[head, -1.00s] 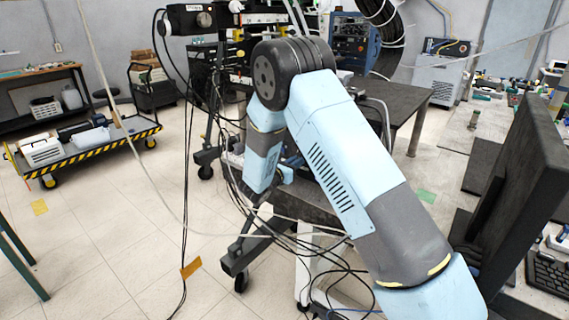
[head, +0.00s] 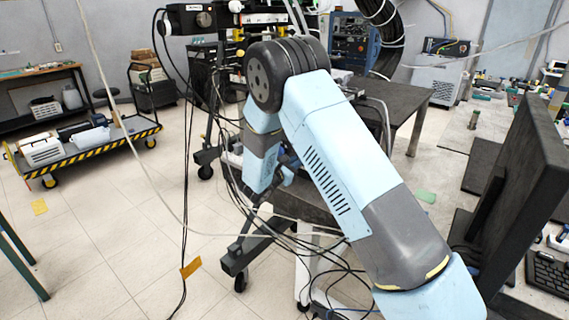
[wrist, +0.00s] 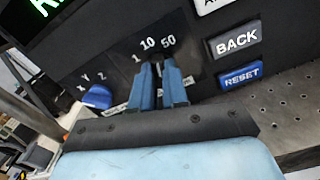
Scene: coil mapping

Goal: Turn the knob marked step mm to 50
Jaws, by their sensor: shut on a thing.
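My gripper (wrist: 159,70) is at a dark panel in the wrist view, with its two blue fingers shut on the step mm knob (wrist: 158,66). Only a little of the dark knob shows between the fingers. The white marks 1, 10 and 50 (wrist: 168,40) stand in an arc just above it, left to right. The fingers partly cover a small white label below. I cannot tell which mark the knob points to. In the head view, my arm hides the gripper and knob.
A blue knob (wrist: 97,97) marked X Y Z is left of my gripper. The BACK button (wrist: 236,39) and blue RESET button (wrist: 240,75) are close on the right. A perforated metal surface (wrist: 285,103) lies at lower right. Loose cables (head: 187,180) hang near my arm.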

